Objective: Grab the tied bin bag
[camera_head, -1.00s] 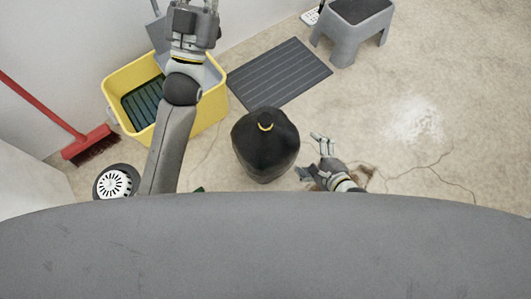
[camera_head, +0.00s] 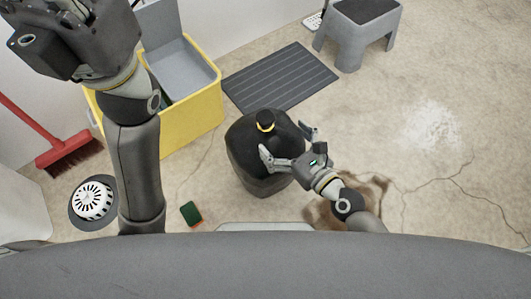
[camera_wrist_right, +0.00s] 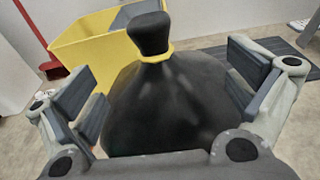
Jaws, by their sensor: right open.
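The tied bin bag (camera_head: 247,140) is black, with a knotted neck and a yellow tie. It stands upright on the floor in the middle of the head view. My right gripper (camera_head: 287,145) is open at the bag's near right side, with its fingers spread toward the neck. In the right wrist view the bag (camera_wrist_right: 165,105) fills the middle, and the open fingers of the right gripper (camera_wrist_right: 172,88) stand on either side of it. I cannot tell whether they touch it. My left gripper (camera_head: 75,35) is raised at the upper left, and its fingertips are unclear.
A yellow mop bucket (camera_head: 190,120) stands left of the bag. A dark ribbed mat (camera_head: 280,78) lies behind it and a grey step stool (camera_head: 350,40) stands at the back right. A red broom (camera_head: 68,153), a round drain (camera_head: 93,200) and a green sponge (camera_head: 190,213) are at left.

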